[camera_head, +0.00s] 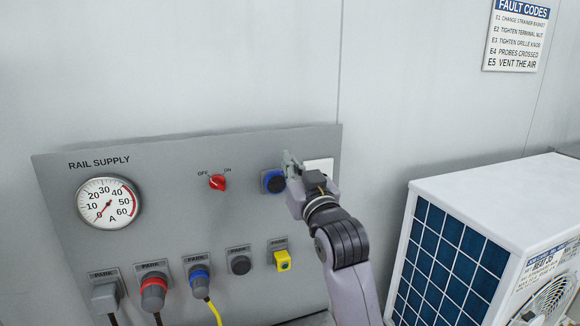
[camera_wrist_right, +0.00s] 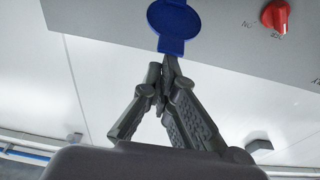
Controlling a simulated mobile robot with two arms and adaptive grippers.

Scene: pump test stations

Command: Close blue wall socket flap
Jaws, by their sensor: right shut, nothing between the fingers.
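The blue wall socket (camera_head: 272,182) is on the grey rail supply panel, right of the red switch. It shows as blue with a dark middle. In the right wrist view, the blue flap (camera_wrist_right: 174,22) is a round disc with a square tab at its lower edge. My right gripper (camera_head: 289,160) is at the right side of the socket, its fingers shut and empty. In the wrist view its fingertips (camera_wrist_right: 166,72) are just below the tab, at or very near it; I cannot tell whether they touch. The gripper hides part of the socket. My left gripper is out of view.
The grey panel (camera_head: 190,235) carries a gauge (camera_head: 108,203), a red switch (camera_head: 217,182) and a row of parked plugs, including a yellow one (camera_head: 282,260). A white plate (camera_head: 321,166) is behind my gripper. A white unit (camera_head: 500,200) stands at right.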

